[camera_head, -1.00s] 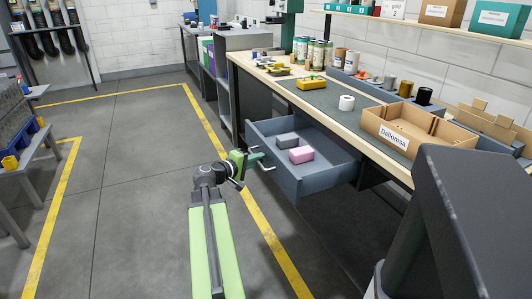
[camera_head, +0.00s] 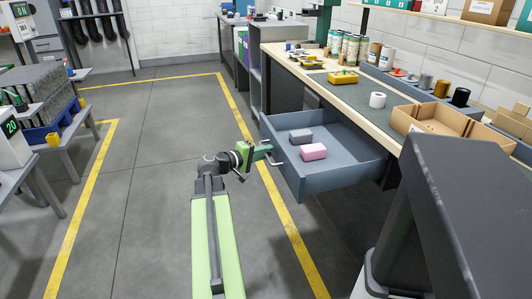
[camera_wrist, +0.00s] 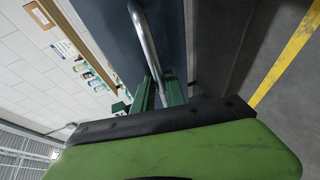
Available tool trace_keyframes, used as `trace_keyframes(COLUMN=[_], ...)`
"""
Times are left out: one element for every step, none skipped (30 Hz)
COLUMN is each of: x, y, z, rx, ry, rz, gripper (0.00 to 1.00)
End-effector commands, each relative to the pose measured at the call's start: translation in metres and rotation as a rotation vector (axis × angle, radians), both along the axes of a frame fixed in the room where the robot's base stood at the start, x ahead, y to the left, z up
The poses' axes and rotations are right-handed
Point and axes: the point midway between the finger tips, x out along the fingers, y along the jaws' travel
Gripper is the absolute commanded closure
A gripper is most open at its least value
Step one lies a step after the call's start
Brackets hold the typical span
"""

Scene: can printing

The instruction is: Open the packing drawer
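The packing drawer (camera_head: 345,172) is a blue-grey drawer under the workbench and stands far out, with its inside showing. A grey block (camera_head: 301,136) and a pink block (camera_head: 313,151) lie in it. My gripper (camera_head: 264,152) is at the metal handle on the drawer's front, at the end of my green arm. In the wrist view, the green fingers (camera_wrist: 160,92) stand on both sides of the silver handle bar (camera_wrist: 146,42), close against it. The drawer's front panel (camera_wrist: 108,30) shows beside the bar.
The bench (camera_head: 390,108) carries cans, a white roll (camera_head: 377,100) and a cardboard tray (camera_head: 437,120). A side table (camera_head: 50,150) stands at the left. The floor between the yellow lines is clear. A dark part of my own body covers the lower right.

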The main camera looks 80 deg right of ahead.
Motion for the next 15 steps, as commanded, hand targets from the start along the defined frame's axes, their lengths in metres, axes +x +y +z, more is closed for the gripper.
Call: trace_keyframes(x=[-0.0006, -0.0009, -0.0014, -0.0017, -0.002, -0.0023, -0.0025, -0.0026, -0.0028, -0.0029, -0.0028, -0.0023, -0.0013, 0.0001, 0.0031], y=[-0.0003, -0.0002, -0.0001, 0.0, 0.0002, 0.0003, 0.0003, 0.0005, 0.0005, 0.0006, 0.0008, 0.0017, 0.0031, 0.0051, 0.0091], z=[0.0003, 0.0001, -0.0001, -0.0002, -0.0003, -0.0006, -0.0006, -0.0007, -0.0008, -0.0009, -0.0009, -0.0007, -0.0002, 0.0004, 0.0017], rx=[0.001, 0.001, 0.002, 0.002, 0.001, 0.002, 0.002, 0.002, 0.002, 0.002, 0.003, 0.003, 0.003, 0.003, 0.003], ry=[-0.001, -0.001, -0.002, -0.002, -0.002, -0.003, -0.003, -0.003, -0.003, -0.003, -0.003, -0.003, -0.003, -0.003, -0.003], rz=[-0.002, -0.003, -0.004, -0.004, -0.005, -0.005, -0.006, -0.006, -0.007, -0.007, -0.007, -0.007, -0.007, -0.006, -0.006], gripper=[0.77, 0.73, 0.68, 0.67, 0.67, 0.67, 0.67, 0.67, 0.67, 0.67, 0.67, 0.67, 0.67, 0.67, 0.67])
